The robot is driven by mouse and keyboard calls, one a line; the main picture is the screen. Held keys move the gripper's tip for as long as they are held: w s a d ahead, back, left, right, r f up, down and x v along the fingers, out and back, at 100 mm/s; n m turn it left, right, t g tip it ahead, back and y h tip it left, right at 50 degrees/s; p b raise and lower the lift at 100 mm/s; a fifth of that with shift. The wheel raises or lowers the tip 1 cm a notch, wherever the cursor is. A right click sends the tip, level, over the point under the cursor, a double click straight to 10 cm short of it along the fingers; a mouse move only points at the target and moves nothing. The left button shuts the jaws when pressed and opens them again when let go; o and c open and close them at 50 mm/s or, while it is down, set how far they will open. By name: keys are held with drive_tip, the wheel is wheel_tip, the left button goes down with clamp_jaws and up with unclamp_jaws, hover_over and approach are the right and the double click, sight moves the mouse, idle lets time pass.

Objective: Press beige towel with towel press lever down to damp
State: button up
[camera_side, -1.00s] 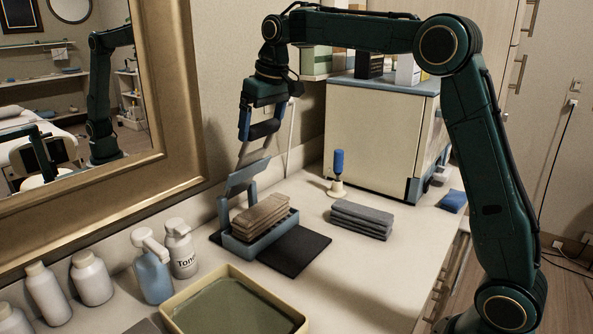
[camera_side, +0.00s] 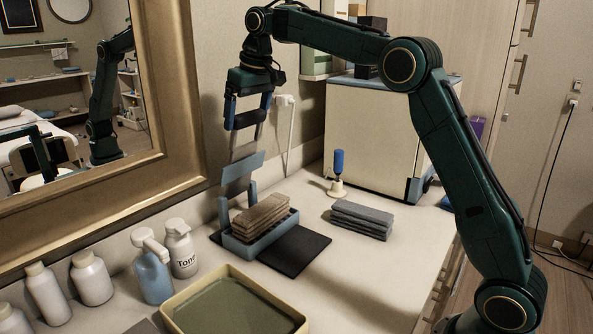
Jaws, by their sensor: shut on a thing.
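The beige towel (camera_side: 262,214) lies folded in the blue-grey tray of the towel press (camera_side: 262,240) on the counter. The press's plate (camera_side: 242,173) stands raised and tilted above the back of the tray, apart from the towel. The press lever (camera_side: 259,131) rises from the plate as two grey bars with a dark grip (camera_side: 246,119) across the top. My gripper (camera_side: 248,112) is shut on the lever's dark grip, high above the tray, with its blue fingers at either end of the grip.
Folded grey towels (camera_side: 361,219) lie right of the press, near a blue-handled tool (camera_side: 339,170) in a stand. A cream cabinet (camera_side: 372,135) stands behind. Bottles (camera_side: 152,270) and a beige-rimmed basin (camera_side: 290,306) are in front. A gold-framed mirror (camera_side: 178,90) is at left.

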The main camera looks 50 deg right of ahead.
drive_tip(key=o, duration=1.1)
drive_tip(key=shift+w, duration=0.1)
drive_tip(key=shift+r, duration=0.15)
drive_tip(key=shift+s+r, duration=0.25)
drive_tip(key=shift+r, duration=0.2)
drive_tip(key=s, duration=1.2)
